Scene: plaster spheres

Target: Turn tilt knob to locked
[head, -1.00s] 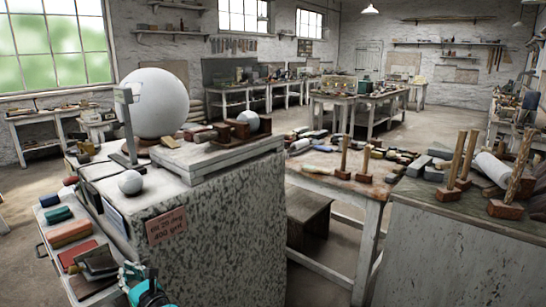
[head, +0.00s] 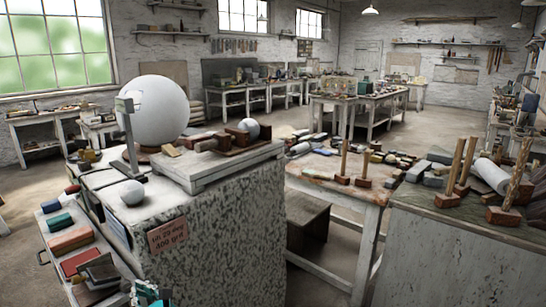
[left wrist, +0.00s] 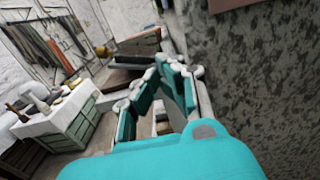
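I cannot make out a tilt knob for certain in either view. The speckled plinth (head: 215,240) carries a brown label (head: 168,236) that seems to read tilt 25 deg, 400 grit. On it are a large white sphere (head: 153,108), a small white sphere (head: 132,192) and a grey upright post (head: 130,140). My teal left gripper (head: 150,294) shows only partly at the bottom edge, in front of the plinth. In the left wrist view, its fingers (left wrist: 161,85) are beside the speckled face (left wrist: 255,80), with nothing visibly held; their tip gap is unclear. My right gripper is out of view.
A wooden block holder with a small sphere (head: 250,129) sits on a slab (head: 215,165). A tool-covered table (head: 335,185) and a bench with mallets (head: 440,215) stand to the right.

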